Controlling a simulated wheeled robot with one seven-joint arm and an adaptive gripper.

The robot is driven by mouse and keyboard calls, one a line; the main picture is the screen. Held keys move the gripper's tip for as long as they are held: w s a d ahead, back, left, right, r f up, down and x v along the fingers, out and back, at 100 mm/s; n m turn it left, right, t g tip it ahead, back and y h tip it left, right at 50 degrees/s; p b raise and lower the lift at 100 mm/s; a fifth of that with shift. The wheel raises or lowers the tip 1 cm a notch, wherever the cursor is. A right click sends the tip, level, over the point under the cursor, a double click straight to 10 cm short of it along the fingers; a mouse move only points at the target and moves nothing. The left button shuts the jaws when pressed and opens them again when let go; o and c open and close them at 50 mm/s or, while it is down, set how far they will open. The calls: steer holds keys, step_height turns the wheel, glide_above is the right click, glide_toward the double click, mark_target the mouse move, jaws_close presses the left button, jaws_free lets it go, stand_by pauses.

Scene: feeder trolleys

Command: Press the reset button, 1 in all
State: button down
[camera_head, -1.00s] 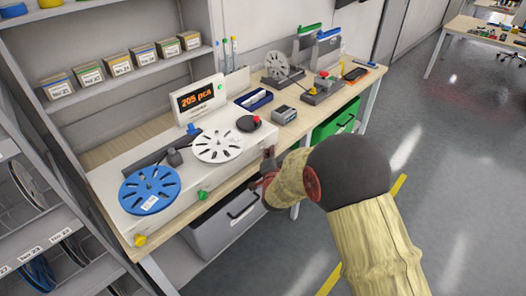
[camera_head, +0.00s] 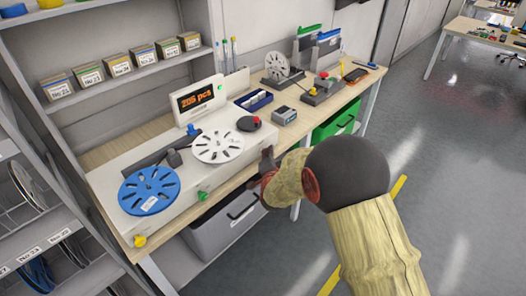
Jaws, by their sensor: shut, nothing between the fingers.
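A white counting machine stands on the bench, with a long flat body (camera_head: 165,215) and a display (camera_head: 198,95) that shows orange digits, about "205 pcs". Its front edge carries a green button (camera_head: 203,196) and a yellow button (camera_head: 140,240). A small green spot (camera_head: 220,88) sits beside the display. No label marks which one is the reset button, as far as I can read. My gripper (camera_head: 267,153) is shut and empty, just off the machine's right end, apart from the buttons. My wrist partly hides its base.
A blue reel (camera_head: 149,190) and a white reel (camera_head: 217,146) lie on the machine. A black round piece with a red knob (camera_head: 256,119) is near my gripper. A grey box (camera_head: 285,115) and blue tray (camera_head: 254,100) stand behind. A grey bin (camera_head: 222,228) is under the bench.

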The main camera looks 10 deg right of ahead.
steer(key=shift+w+a, duration=0.15)
stand_by(0.5)
steer(key=shift+s+d+b, duration=0.35)
steer(key=shift+s+d, duration=0.2)
steer(key=shift+s, duration=0.2)
steer(key=shift+s+d, duration=0.1)
steer(key=s+d, duration=0.1)
steer(key=s, duration=0.1)
steer(key=s+d+b, duration=0.1)
steer(key=s, duration=0.1)
steer(key=shift+d, duration=0.4)
stand_by(0.5)
